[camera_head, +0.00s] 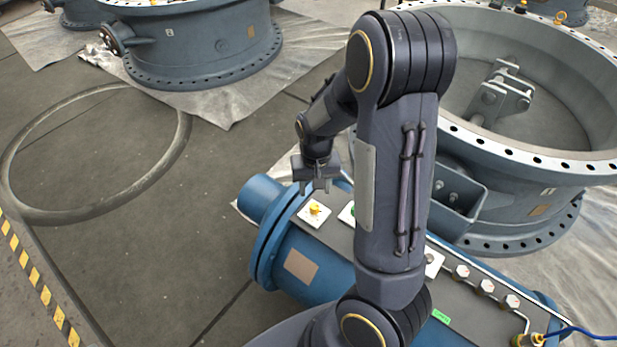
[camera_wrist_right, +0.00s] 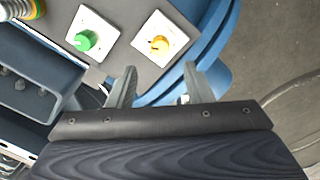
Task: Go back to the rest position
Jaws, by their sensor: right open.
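My right gripper (camera_head: 318,186) hangs in the middle of the head view, above the left end of a blue cylinder unit (camera_head: 301,267). In the right wrist view its two fingers (camera_wrist_right: 156,88) are apart with nothing between them. A yellow knob on a white plate (camera_head: 314,209) lies just below the gripper and appears clear of it; it also shows in the right wrist view (camera_wrist_right: 160,44). A green knob on a white plate (camera_wrist_right: 86,40) sits beside it. My right arm hides part of the panel in the head view. My left gripper is not in view.
A large grey-blue valve ring (camera_head: 530,165) stands at the right, close behind my right arm. Another valve body (camera_head: 205,45) stands at the back left on plastic sheeting. A thin ring (camera_head: 185,125) lies on the open floor at left. A blue cable (camera_head: 585,331) runs at lower right.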

